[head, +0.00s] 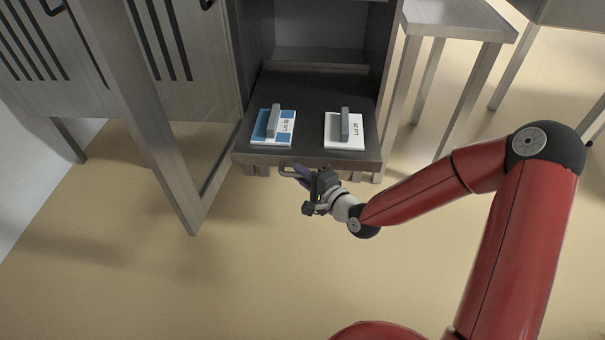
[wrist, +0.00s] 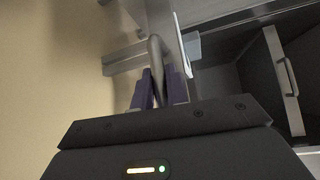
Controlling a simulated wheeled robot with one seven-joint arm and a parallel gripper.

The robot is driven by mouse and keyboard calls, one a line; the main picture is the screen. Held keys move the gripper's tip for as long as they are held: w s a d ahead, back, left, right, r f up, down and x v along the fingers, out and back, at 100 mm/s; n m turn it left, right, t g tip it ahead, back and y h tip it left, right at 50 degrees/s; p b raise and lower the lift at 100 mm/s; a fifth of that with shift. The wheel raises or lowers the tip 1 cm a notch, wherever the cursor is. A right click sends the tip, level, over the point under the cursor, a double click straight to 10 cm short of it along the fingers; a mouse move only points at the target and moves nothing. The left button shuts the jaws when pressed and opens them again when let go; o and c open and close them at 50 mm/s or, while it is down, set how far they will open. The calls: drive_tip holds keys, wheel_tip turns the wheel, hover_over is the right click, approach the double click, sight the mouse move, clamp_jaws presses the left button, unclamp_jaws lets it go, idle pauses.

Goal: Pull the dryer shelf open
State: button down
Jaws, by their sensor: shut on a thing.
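The dryer shelf (head: 310,156) is a dark flat shelf that sticks out of the front of the open cabinet (head: 255,40). A grey handle (head: 287,171) is on its front edge. My gripper (head: 303,176) is at this handle, with its purple fingers (wrist: 160,90) on either side of the grey bar in the wrist view. It is shut on the handle. Two plates lie on the shelf, each with a grey grip on top: a blue and white one (head: 287,138) at left and a white one (head: 355,138) at right.
The cabinet's door (head: 135,110) stands open at the left, its lower corner reaching forward. A metal table (head: 455,18) with legs stands to the right. The floor (head: 200,280) in front of the shelf is clear apart from my arm.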

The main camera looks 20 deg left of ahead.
drive_tip(key=c, duration=1.4)
unclamp_jaws()
drive_tip(key=shift+d, duration=0.1)
drive_tip(key=v, duration=0.7)
drive_tip(key=shift+s+d+p, duration=0.2)
drive_tip(key=shift+d+p, duration=0.05)
drive_tip(key=shift+p, duration=0.05)
